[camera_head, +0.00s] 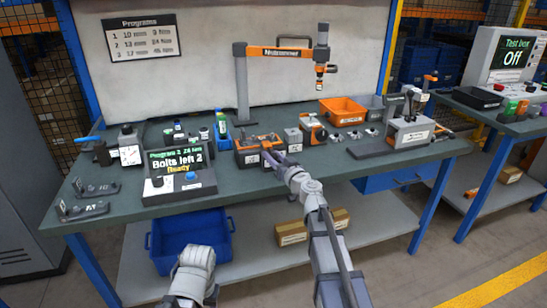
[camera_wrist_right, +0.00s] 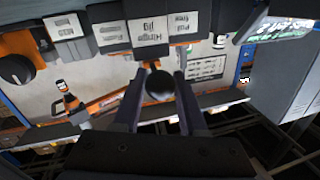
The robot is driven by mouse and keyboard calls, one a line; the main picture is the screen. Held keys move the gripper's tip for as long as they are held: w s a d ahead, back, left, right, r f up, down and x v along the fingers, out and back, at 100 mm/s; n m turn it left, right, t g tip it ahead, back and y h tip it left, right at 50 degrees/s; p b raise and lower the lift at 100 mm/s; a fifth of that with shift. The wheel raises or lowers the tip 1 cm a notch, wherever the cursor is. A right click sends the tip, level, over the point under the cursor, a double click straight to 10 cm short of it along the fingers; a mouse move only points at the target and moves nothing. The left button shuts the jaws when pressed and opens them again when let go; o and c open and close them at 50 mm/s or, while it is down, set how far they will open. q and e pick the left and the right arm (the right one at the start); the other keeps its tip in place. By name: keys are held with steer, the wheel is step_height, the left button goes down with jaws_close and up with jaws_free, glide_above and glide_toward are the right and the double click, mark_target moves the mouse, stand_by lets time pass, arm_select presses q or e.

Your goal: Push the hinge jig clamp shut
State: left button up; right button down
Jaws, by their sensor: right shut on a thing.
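In the head view the knob is hidden by the gripper, and how far the clamp is closed cannot be told. My left gripper is out of view.
A control box (camera_head: 180,180) reading "Bolts left 2" stands left of the jig. A screwdriver arm (camera_head: 285,52) hangs above the bench.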

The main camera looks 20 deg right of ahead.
steer(key=shift+d+x, duration=0.15)
steer(key=shift+x, duration=0.55)
steer(key=shift+d+x, duration=0.15)
steer(key=shift+x, duration=0.55)
steer(key=shift+c, duration=2.4)
jaws_free()
steer(key=shift+w, duration=0.1)
steer(key=v, duration=0.8)
steer(key=shift+w, duration=0.1)
